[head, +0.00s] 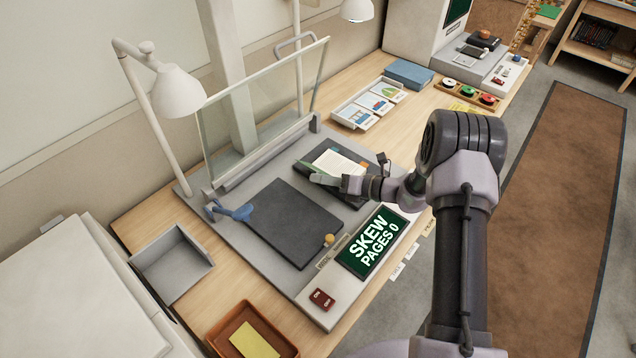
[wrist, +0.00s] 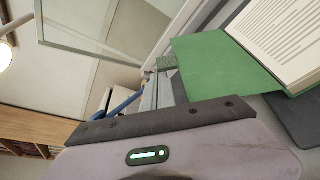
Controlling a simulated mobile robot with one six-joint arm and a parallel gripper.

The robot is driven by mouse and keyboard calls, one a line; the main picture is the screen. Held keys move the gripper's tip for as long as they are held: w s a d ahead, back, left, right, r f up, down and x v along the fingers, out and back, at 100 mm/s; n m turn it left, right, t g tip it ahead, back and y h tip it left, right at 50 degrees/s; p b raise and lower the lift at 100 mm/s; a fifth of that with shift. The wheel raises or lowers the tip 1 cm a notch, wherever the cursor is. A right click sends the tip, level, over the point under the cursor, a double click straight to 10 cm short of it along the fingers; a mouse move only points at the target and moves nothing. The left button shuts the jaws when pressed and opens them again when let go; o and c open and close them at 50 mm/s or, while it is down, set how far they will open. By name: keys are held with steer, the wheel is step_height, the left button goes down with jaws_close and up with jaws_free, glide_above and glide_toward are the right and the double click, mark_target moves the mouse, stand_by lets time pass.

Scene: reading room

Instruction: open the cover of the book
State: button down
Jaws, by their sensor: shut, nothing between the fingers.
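The book lies on the right-hand dark plate (head: 368,160) in the head view, with a white printed page (head: 340,162) facing up. In the wrist view its green cover (wrist: 215,62) is swung out to the left of the page block (wrist: 282,38), and the printed top page is bare. My gripper (head: 328,180) is shut and empty, at the near left side of the book, by the cover. In the wrist view a dark edge of my gripper (wrist: 165,121) crosses just below the cover. Whether it touches the cover, I cannot tell.
A glass pane (head: 265,105) stands raised behind the plates. The left dark plate (head: 293,222) is bare. A blue lever (head: 232,212) is at its left. A lamp (head: 175,92) stands at the left.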

steer(key=shift+w+d+r, duration=0.2)
steer(key=shift+w+r, duration=0.05)
steer(key=shift+r, duration=0.05)
steer(key=shift+d+r, duration=0.1)
steer(key=shift+d, duration=0.05)
stand_by(0.4)
